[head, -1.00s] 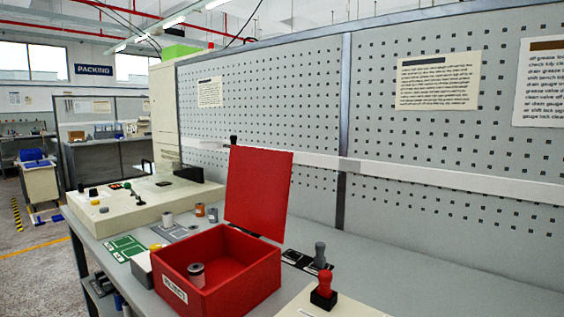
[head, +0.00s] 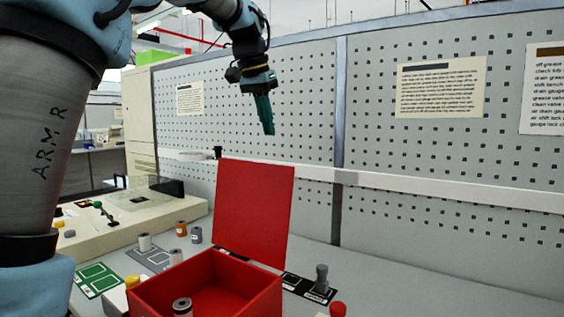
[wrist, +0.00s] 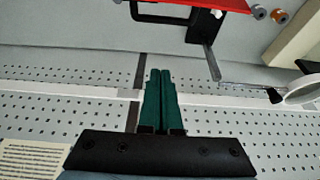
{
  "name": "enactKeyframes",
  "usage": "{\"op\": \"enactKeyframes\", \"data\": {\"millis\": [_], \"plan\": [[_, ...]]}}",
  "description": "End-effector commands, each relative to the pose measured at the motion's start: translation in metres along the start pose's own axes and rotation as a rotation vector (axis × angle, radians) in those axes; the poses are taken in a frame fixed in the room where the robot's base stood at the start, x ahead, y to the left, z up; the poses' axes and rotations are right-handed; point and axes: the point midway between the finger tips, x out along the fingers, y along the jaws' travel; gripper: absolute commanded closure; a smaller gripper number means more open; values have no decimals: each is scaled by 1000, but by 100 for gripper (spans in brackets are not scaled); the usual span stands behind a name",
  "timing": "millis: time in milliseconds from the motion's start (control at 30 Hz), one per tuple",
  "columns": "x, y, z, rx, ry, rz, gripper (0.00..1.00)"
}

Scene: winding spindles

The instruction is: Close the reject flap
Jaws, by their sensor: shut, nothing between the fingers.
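The reject flap (head: 253,210) is a flat red panel standing upright, open, at the back edge of the red reject box (head: 265,298). A dark spool (head: 182,306) is inside the box. My gripper (head: 268,132) is above and behind the flap, in front of the pegboard, its green fingers pointing down, together and empty, apart from the flap. In the wrist view the shut green fingers (wrist: 160,75) show, with a red edge (wrist: 215,4) of the flap or box at the top and a dark bracket (wrist: 205,30) under it.
Several small spools (head: 181,228) stand left of the box. A stamp (head: 321,279) stands to its right on a dark mat. A white rail (head: 420,186) runs along the pegboard. The bench at right is mostly clear.

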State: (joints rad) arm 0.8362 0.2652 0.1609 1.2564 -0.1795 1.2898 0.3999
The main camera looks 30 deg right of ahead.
Motion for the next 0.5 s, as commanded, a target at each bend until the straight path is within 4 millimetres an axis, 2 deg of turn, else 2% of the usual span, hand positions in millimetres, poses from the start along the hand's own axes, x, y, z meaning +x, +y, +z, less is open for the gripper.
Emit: {"op": "enactKeyframes", "data": {"millis": [167, 500], "plan": [[26, 0, 1, -1, -7, 2, 100], [95, 0, 1, -2, -7, 2, 100]]}}
